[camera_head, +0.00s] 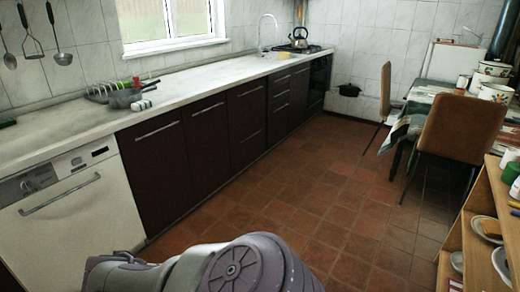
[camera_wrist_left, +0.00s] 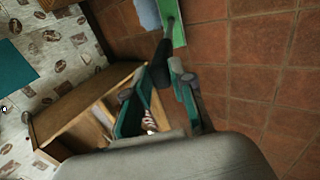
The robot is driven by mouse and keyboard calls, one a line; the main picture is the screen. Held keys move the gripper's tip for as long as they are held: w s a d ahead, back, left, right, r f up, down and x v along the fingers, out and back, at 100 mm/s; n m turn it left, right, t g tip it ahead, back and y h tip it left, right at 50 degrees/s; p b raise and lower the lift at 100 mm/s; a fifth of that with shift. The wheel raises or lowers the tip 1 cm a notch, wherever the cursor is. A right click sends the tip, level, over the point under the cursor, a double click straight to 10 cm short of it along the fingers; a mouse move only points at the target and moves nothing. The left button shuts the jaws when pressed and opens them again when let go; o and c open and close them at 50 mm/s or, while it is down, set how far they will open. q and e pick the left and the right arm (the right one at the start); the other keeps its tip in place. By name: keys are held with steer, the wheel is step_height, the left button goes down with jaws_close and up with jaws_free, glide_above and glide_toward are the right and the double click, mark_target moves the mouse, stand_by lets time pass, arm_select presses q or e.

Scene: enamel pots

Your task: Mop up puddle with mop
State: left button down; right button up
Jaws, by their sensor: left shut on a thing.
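In the left wrist view my left gripper (camera_wrist_left: 160,82) has its teal-padded fingers shut around the dark end of a long handle (camera_wrist_left: 160,60). Past the dark part a green section (camera_wrist_left: 178,30) runs toward the top edge and out of view; this looks like the mop. A light blue piece (camera_wrist_left: 146,13) shows beside it at the top, and I cannot tell whether it belongs to the mop. The head view shows only my arm at the bottom, no gripper and no mop. My right gripper is in neither view. I cannot make out a puddle in either view.
The tiled floor (camera_head: 300,215) is open between the dark cabinets (camera_head: 205,130) with the white dishwasher (camera_head: 75,205) and the wooden shelf (camera_head: 458,225). A brown chair (camera_head: 455,128) and laid table stand at the right. In the wrist view a wooden unit (camera_wrist_left: 75,105) is close to the gripper.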

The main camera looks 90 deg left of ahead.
arm_select(q)
steer(key=shift+w+d+r+p, duration=0.2)
steer(key=shift+w+d+p, duration=0.35)
steer(key=shift+w, duration=0.15)
steer(key=w+d+r+p, duration=0.2)
steer(key=w+d+p, duration=1)
steer(key=w, duration=0.4)
steer(key=shift+w+d+r, duration=0.2)
steer(key=shift+d+r, duration=0.15)
steer(key=shift+d, duration=0.35)
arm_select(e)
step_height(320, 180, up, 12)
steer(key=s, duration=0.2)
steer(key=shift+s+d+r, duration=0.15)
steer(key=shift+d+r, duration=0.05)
arm_select(q)
steer(key=shift+w+r, duration=0.1)
